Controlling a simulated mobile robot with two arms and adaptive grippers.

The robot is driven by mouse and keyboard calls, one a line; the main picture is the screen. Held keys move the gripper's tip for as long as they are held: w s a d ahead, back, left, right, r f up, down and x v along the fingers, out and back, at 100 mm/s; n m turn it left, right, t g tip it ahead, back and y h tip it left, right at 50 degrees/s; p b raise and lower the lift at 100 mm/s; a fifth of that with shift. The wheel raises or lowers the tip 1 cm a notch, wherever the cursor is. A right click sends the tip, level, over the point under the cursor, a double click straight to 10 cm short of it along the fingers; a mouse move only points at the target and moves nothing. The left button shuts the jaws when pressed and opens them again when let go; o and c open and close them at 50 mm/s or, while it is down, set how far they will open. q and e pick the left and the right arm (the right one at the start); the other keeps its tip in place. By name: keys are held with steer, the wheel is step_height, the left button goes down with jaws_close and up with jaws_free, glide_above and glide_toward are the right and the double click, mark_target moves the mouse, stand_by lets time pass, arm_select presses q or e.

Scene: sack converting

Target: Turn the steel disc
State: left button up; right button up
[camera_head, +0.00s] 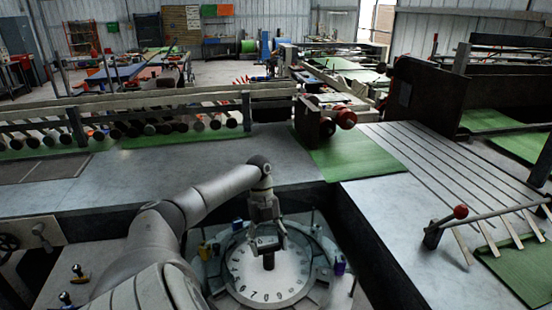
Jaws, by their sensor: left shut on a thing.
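The steel disc (268,285) lies flat at the bottom middle, a pale round dial with dark digits around its rim. A dark post or knob (268,261) stands near its middle. My left arm comes in from the lower left, and my left gripper (267,240) points down over the far half of the disc. Its fingers are around the top of the dark post and shut on it. The gripper hides part of the disc's far side. My right gripper is not in view.
A grey bench (110,185) runs behind the disc, with a green mat (345,155) on it. Small coloured blocks, including a purple one (340,267), sit around the disc's rim.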

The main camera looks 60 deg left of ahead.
arm_select(q)
steer(key=shift+w+r+m, duration=0.1)
steer(key=shift+m, duration=0.3)
stand_by(0.4)
steer(key=o, duration=1.4)
steer(key=shift+o, duration=0.2)
steer(key=v, duration=1.1)
steer(key=shift+r, duration=0.4)
steer(key=shift+w+a, duration=0.1)
steer(key=shift+w, duration=0.05)
